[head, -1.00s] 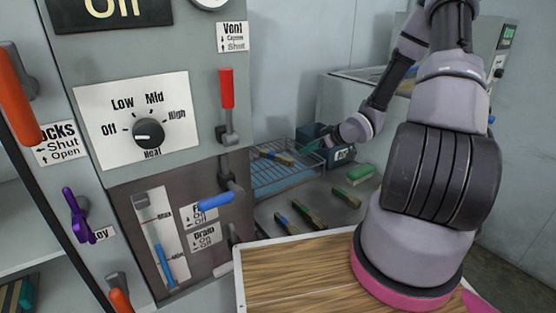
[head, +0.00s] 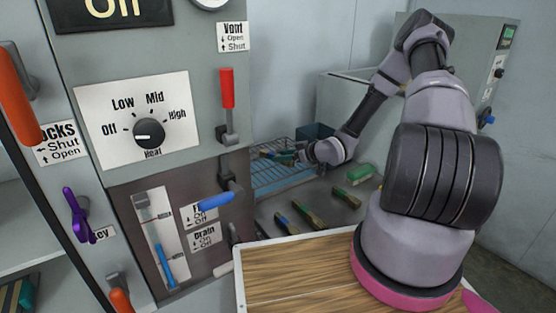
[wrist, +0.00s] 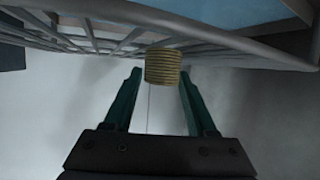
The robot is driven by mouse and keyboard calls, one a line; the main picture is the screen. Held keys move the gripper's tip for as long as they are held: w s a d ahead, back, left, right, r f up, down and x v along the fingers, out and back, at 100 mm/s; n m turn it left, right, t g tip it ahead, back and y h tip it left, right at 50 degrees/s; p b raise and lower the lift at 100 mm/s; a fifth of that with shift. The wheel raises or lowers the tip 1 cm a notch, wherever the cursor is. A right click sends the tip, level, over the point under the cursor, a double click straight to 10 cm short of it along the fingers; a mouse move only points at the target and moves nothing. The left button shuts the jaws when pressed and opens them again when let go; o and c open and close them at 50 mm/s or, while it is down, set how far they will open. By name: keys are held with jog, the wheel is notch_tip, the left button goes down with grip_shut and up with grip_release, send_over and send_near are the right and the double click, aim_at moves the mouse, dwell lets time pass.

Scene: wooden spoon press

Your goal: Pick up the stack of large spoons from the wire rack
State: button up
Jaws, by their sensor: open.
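The blue-based wire rack (head: 283,174) stands on the counter beyond the control panel. The spoon stack (head: 267,153) lies on it, partly hidden by my gripper in the head view. In the wrist view, the tan, layered end of the stack (wrist: 162,64) faces me, between and slightly beyond the tips of my two green fingers. My gripper (wrist: 160,76) is open, with a visible gap on either side of the stack. In the head view my gripper (head: 291,158) is at the right end of the stack. The rack's wires (wrist: 100,40) run close above the fingertips in the wrist view.
Three wooden pieces with coloured parts (head: 281,222) lie on the counter in front of the rack. A green block (head: 361,173) lies right of it, and a dark blue bin (head: 316,131) stands behind. The control panel (head: 150,210) with levers borders the left. A wood-topped tray (head: 300,270) is in front.

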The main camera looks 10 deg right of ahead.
aim_at(266, 154)
jog(key=shift+x, duration=1.2)
grip_shut()
jog(key=shift+s+d, duration=0.1)
